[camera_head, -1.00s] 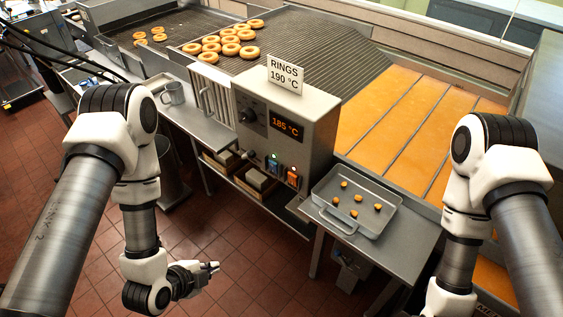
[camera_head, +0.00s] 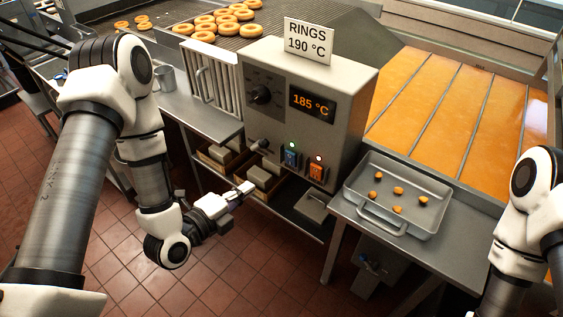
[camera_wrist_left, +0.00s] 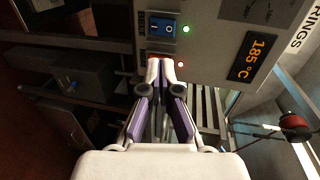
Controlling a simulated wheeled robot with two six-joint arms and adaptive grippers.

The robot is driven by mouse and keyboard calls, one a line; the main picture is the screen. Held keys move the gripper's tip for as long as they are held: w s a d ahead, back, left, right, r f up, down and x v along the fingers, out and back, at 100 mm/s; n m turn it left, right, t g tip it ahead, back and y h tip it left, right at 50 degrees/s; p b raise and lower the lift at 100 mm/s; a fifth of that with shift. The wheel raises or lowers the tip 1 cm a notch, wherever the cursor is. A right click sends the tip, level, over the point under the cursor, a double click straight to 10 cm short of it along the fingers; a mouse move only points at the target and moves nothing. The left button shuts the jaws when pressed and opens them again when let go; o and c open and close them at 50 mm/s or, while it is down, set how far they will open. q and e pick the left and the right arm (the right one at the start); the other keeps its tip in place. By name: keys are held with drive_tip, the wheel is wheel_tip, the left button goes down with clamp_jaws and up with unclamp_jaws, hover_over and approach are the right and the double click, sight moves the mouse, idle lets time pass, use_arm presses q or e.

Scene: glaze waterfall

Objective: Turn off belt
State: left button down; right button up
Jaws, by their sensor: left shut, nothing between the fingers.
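The grey control box (camera_head: 345,85) carries a blue rocker switch (camera_head: 291,158) with a lit green lamp above it and an orange rocker switch (camera_head: 316,170) with a lit lamp above it. My left gripper (camera_head: 248,187) is shut and empty, below and left of the switches. I cannot tell any contact. My right gripper is out of view.
A dial (camera_head: 260,95) and a 185 °C display (camera_head: 312,103) are on the box, under a RINGS 190 °C sign (camera_head: 308,42). A tray (camera_head: 425,229) with several small pieces stands right on the steel table. Several rings lie on the belt (camera_head: 285,27). A shelf is below the box.

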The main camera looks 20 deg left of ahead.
sight(289, 157)
use_arm(q)
drive_tip(key=p+x, duration=0.1)
drive_tip(key=x, duration=0.3)
drive_tip(key=r+p+x, duration=0.1)
drive_tip(key=p+x, duration=0.1)
drive_tip(key=x, duration=0.2)
drive_tip(key=p+x, duration=0.1)
drive_tip(key=x, duration=0.4)
drive_tip(key=shift+d+r+p, duration=0.15)
drive_tip(key=shift+r+p, duration=0.1)
drive_tip(key=shift+p, duration=0.1)
drive_tip(key=shift+w+d+f, duration=0.1)
drive_tip(key=shift+w+d, duration=0.05)
drive_tip(key=shift+w, duration=0.2)
